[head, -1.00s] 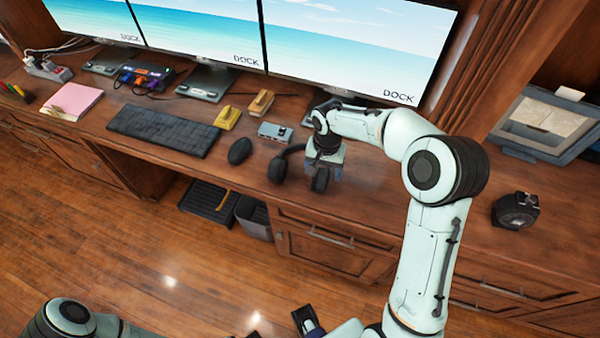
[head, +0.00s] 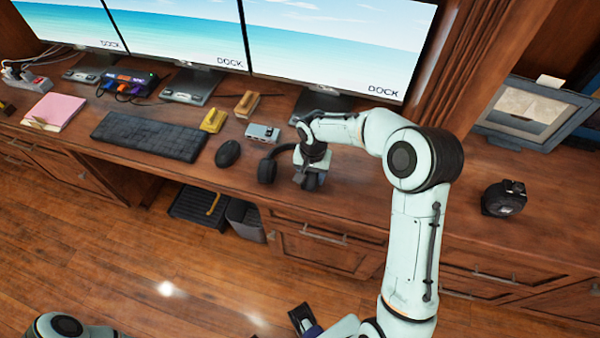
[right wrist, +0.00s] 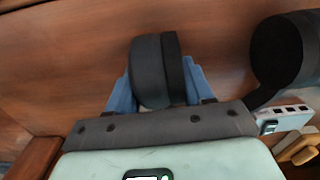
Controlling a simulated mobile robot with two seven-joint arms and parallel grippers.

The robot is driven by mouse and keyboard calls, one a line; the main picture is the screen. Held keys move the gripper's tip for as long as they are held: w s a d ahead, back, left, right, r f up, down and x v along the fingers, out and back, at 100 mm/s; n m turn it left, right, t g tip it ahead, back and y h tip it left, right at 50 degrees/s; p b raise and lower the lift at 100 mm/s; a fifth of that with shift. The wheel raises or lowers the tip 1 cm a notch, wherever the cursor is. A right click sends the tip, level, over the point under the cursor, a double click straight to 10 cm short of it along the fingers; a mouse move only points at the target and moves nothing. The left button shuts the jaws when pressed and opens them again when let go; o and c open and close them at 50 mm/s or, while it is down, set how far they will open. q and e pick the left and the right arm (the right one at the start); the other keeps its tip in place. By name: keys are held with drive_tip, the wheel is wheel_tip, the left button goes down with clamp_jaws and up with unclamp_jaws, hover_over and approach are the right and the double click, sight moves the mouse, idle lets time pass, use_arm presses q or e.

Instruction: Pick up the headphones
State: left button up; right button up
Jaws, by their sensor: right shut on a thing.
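The dark headphones (head: 267,170) lie at the desk's front part, right of the mouse. My right gripper (head: 311,176) is at their right-hand ear cup. In the right wrist view, that ear cup (right wrist: 158,72) sits between the blue fingers of my right gripper (right wrist: 155,90), which is shut on it. The other dark ear cup (right wrist: 285,50) shows at the upper right of that view.
A mouse (head: 228,154), keyboard (head: 149,136), small grey hub (head: 262,134) and yellow stapler-like item (head: 213,120) lie to the left. Monitors (head: 325,45) stand behind. A black round device (head: 504,198) and a picture frame (head: 526,113) are on the right. Desk between them and my arm is fairly clear.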

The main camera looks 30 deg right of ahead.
wheel_tip(320, 180, up, 20)
drive_tip(key=p, duration=0.2)
idle(0.7)
